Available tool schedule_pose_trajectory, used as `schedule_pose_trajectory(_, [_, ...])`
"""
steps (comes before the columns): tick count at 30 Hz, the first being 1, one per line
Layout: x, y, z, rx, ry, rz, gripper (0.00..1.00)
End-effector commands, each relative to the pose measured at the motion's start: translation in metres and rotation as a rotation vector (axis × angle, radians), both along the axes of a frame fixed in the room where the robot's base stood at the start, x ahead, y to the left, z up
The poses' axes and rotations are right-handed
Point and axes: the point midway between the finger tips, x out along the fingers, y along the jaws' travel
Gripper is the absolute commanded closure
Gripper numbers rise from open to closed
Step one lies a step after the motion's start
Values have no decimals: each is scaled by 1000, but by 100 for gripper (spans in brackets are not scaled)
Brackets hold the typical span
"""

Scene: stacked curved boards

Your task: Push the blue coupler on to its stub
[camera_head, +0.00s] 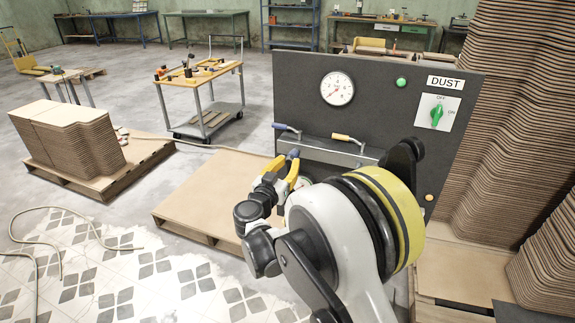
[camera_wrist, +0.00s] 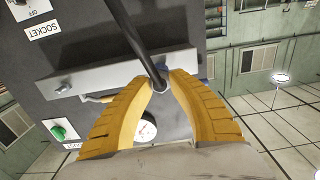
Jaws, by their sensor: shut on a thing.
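My gripper (camera_head: 286,163) has yellow fingers, closed in front of the dark panel, below the rail's left end. A small blue part, seemingly the blue coupler (camera_head: 293,153), shows at the fingertips. In the wrist view the fingers of my gripper (camera_wrist: 161,78) close around the end of a black hose (camera_wrist: 148,36). A bit of blue (camera_wrist: 188,73) shows behind the right fingertip; I cannot tell whether it is the coupler. The stub is not clearly visible, so I cannot tell whether the coupler touches it.
The dark panel (camera_head: 300,85) carries a gauge (camera_head: 337,88), a green DUST switch (camera_head: 437,115) and a grey rail (camera_head: 325,150) with blue (camera_head: 281,126) and yellow (camera_head: 341,136) handles. A low pallet (camera_head: 205,200) lies left of my arm. Stacked curved boards (camera_head: 520,110) stand at right.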

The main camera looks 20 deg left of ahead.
Motion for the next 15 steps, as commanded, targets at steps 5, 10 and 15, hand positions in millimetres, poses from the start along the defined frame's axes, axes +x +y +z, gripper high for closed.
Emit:
schedule_pose_trajectory(5, [4,0,0,-1,-1,0,100])
schedule_pose_trajectory(10, [5,0,0,-1,-1,1,54])
schedule_pose_trajectory(15, [5,0,0,0,0,0,54])
